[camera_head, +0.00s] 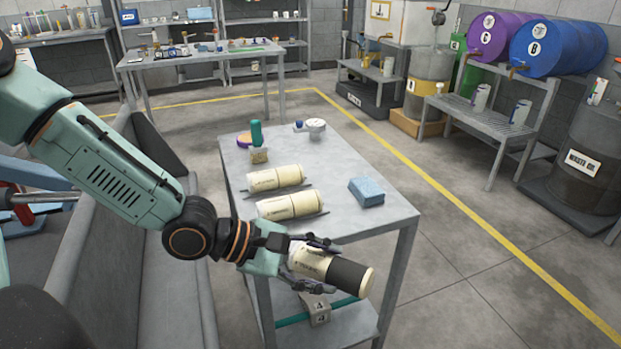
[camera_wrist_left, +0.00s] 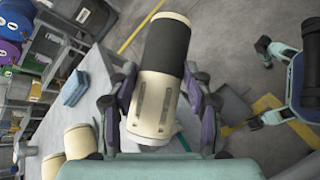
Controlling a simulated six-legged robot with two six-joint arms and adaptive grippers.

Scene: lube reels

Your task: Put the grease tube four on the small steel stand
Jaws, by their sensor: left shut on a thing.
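My left gripper (camera_head: 318,265) is shut around a cream tube (camera_head: 308,262) with a dark end, held tilted past the near edge of the grey steel table. In the left wrist view the tube (camera_wrist_left: 153,105) sits between both fingers of the left gripper (camera_wrist_left: 162,105), its dark end pointing away. Its marking is too small to read. Two similar cream tubes, a rear one (camera_head: 276,178) and a front one (camera_head: 290,204), lie on the table. A grey block marked 4 (camera_head: 319,309) is on the lower shelf. I cannot tell which thing is the small steel stand. My right gripper is not visible.
The steel table (camera_head: 345,228) also bears a blue sponge (camera_head: 366,191), a green bottle (camera_head: 256,134) and a round metal container (camera_head: 316,127). Its right front part is clear. A slatted rack (camera_head: 482,117) with drums stands at right. Open floor lies between them.

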